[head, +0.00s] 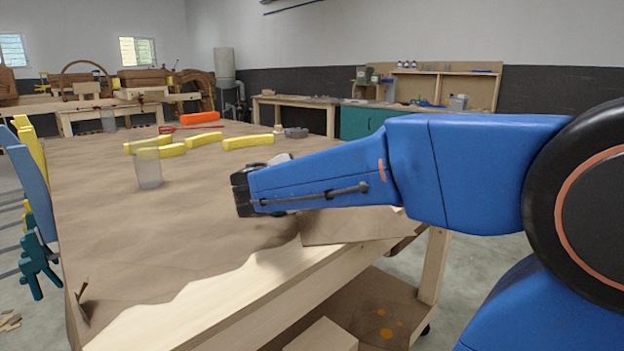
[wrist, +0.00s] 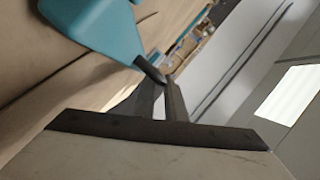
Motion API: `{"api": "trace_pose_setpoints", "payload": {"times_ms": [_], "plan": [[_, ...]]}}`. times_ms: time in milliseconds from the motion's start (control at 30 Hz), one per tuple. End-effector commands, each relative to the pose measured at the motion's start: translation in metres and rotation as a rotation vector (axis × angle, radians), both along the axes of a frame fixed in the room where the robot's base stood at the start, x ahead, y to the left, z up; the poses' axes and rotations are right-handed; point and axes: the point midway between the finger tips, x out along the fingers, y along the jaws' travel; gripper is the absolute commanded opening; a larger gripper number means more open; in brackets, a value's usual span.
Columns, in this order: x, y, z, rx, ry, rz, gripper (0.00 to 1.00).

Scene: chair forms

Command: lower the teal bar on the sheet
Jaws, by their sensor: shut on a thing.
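My gripper (head: 243,192) is over the near part of the table, at the end of my blue arm. In the wrist view, my gripper (wrist: 158,80) is shut on the tip of the teal bar (wrist: 92,28), which reaches toward the upper left corner. In the head view, my arm hides nearly all of the bar; only a small teal bit shows under it. The brown sheet (head: 150,240) covers the table, with a ragged front edge and some creases. I cannot tell whether the bar touches the sheet.
Several yellow bars (head: 248,141), an orange piece (head: 201,118) and red-handled pliers (head: 190,128) lie toward the back. A translucent cup (head: 149,168) stands left of my gripper. Blue, yellow and teal pieces (head: 38,262) hang at the left edge. The sheet's front left is clear.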

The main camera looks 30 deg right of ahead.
Motion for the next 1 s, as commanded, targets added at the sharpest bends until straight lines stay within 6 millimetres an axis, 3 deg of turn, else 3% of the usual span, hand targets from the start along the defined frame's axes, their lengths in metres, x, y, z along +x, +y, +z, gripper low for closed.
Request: {"api": "trace_pose_setpoints", "payload": {"times_ms": [33, 100, 567, 1000], "plan": [[0.000, 0.000, 0.000, -0.001, -0.001, 0.000, 0.13], [0.000, 0.000, 0.000, 0.000, 0.000, 0.000, 0.29], [-0.003, 0.006, 0.002, -0.001, -0.001, 0.000, 0.29], [-0.027, 0.048, 0.012, -0.001, 0.000, 0.003, 0.29]]}}
